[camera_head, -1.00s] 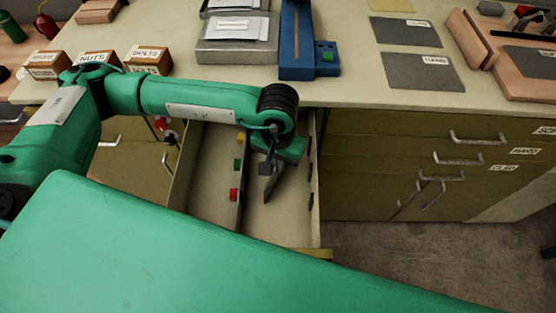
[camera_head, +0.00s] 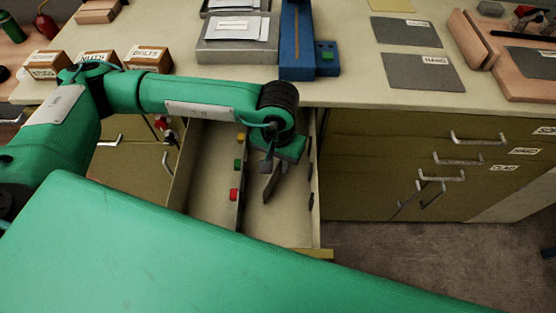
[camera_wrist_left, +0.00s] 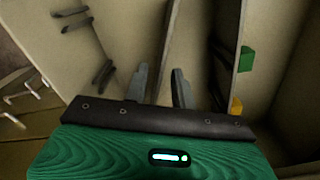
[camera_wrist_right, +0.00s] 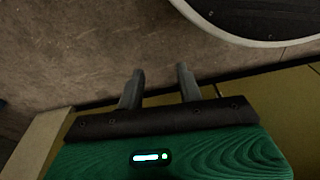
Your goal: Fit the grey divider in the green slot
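The green tab also shows in the left wrist view (camera_wrist_left: 246,58). My left gripper (camera_head: 271,187) points down into the compartment right of the partition. In the left wrist view its fingers (camera_wrist_left: 160,88) stand apart. My right gripper (camera_wrist_right: 158,88) is open and empty, outside the head view.
Dark clips (camera_wrist_left: 75,18) line the drawer's other wall. The bench top (camera_head: 340,85) above carries a grey tray (camera_head: 237,52), a blue fixture (camera_head: 297,45), grey sheets (camera_head: 421,72) and labelled boxes (camera_head: 148,59). Closed cabinet drawers (camera_head: 385,150) stand on the right. Brown floor lies below my right gripper.

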